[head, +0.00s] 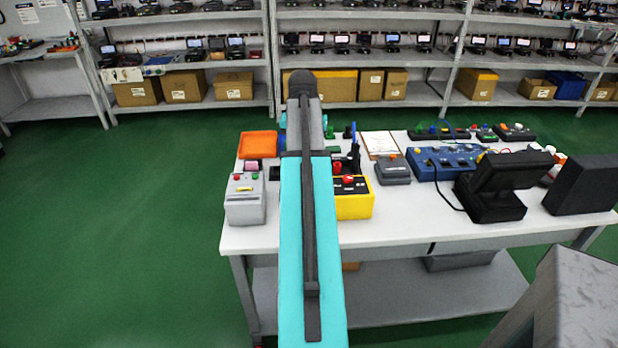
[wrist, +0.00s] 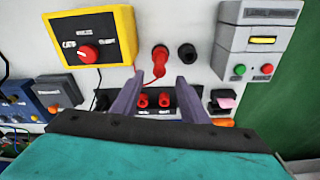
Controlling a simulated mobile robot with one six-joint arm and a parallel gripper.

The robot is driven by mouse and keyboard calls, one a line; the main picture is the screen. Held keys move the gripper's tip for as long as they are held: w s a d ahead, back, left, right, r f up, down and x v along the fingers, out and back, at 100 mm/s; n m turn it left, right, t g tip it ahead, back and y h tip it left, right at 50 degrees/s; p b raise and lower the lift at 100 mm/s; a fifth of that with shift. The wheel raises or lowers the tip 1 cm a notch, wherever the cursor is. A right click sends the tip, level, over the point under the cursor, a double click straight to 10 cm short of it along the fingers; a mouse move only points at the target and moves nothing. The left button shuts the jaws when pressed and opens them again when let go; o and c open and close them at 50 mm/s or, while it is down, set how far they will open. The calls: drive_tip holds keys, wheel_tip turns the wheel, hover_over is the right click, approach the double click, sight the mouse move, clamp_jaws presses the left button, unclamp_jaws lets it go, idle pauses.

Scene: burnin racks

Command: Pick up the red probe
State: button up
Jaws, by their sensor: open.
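The red probe (wrist: 159,60) shows in the wrist view, just beyond my open fingertips, near the middle of the gap. A thin red lead runs from it to the left. My gripper (wrist: 160,77) is open, with nothing between its fingertips touching the probe that I can see. A black probe-like piece (wrist: 187,54) stands right of the red probe, near the right fingertip. Behind the fingers lies a dark box with red sockets (wrist: 153,101). In the head view my arm hides the gripper, and I cannot pick out the red probe with certainty.
The yellow box (head: 354,205) with a red knob and the grey box (head: 245,200) stand either side of the work spot. An orange tray (head: 258,144), a blue panel (head: 445,160) and a black monitor-like unit (head: 497,185) also occupy the white table (head: 420,225). Its front strip is clear.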

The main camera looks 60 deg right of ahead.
drive_tip(key=shift+w+d+f, duration=0.1)
drive_tip(key=shift+d+f, duration=0.1)
drive_tip(key=shift+f, duration=1.55)
drive_tip(key=shift+w+d+f+p, duration=0.15)
drive_tip(key=shift+f+p, duration=0.35)
drive_tip(key=shift+f, duration=0.8)
drive_tip(key=shift+s+d+f+p, duration=0.1)
drive_tip(key=shift+f+p, duration=0.4)
drive_tip(key=shift+f, duration=0.8)
clamp_jaws()
